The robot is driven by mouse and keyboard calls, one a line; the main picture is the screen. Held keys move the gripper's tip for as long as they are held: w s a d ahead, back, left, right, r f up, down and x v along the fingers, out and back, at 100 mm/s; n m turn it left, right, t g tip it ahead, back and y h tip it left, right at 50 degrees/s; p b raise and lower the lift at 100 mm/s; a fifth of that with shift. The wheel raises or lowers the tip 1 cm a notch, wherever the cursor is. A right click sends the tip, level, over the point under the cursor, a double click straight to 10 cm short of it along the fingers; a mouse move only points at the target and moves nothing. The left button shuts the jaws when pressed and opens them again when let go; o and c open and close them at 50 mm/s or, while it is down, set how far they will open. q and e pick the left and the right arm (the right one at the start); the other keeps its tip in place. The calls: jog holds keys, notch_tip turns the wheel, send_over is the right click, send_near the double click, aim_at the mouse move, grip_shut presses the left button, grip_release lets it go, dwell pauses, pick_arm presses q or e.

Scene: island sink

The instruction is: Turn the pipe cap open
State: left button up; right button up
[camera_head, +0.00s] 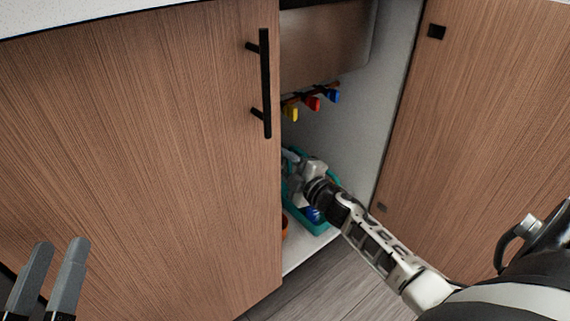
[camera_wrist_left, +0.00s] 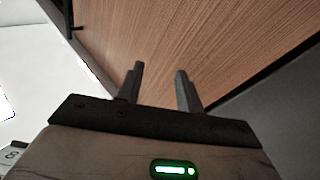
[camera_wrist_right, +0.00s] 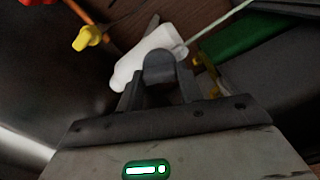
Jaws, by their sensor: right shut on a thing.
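In the right wrist view, a white rounded pipe piece (camera_wrist_right: 147,56) lies at the fingertips of my right gripper (camera_wrist_right: 160,70), which is shut on it. I cannot tell the cap's edge from the rest of the pipe, as the fingers cover part of it. In the head view my right gripper (camera_head: 301,168) is inside the open cabinet, and the pipe piece is hard to make out there. My left gripper (camera_head: 61,243) is open and empty in front of the closed door at lower left. Its parted fingers also show in the left wrist view (camera_wrist_left: 159,70).
Yellow (camera_head: 291,113), red (camera_head: 312,103) and blue (camera_head: 333,96) valve handles hang above my right gripper. A teal basket (camera_head: 322,228) stands below it. The closed left door (camera_head: 150,150) and open right door (camera_head: 490,130) flank the opening. A green thing (camera_wrist_right: 237,38) is close by.

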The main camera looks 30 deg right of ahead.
jog(key=n, duration=0.3)
jog(key=shift+f+n, duration=0.1)
jog(key=shift+n, duration=0.3)
pick_arm(q)
jog(key=shift+r+m+t+h+b, duration=0.3)
jog(key=shift+r+m+h, duration=0.1)
jog(key=shift+r+m, duration=0.25)
pick_arm(e)
jog(key=shift+n, duration=0.5)
pick_arm(q)
jog(key=shift+r, duration=0.2)
pick_arm(e)
jog(key=o, duration=1)
jog(key=shift+s, duration=0.1)
jog(key=shift+s, duration=0.1)
pick_arm(q)
notch_tip(320, 180, down, 6)
jog(key=s+n+g+y+p, duration=0.2)
jog(key=n+g+p, duration=0.1)
jog(key=n, duration=0.1)
jog(key=shift+s+d+g+p, duration=0.15)
jog(key=shift+d+g+p, duration=0.15)
jog(key=shift+d+g, duration=0.15)
pick_arm(e)
jog(key=s, duration=0.5)
jog(key=s+d, duration=0.1)
jog(key=s, duration=0.9)
jog(key=shift+s+d, duration=0.15)
jog(key=shift+s, duration=0.2)
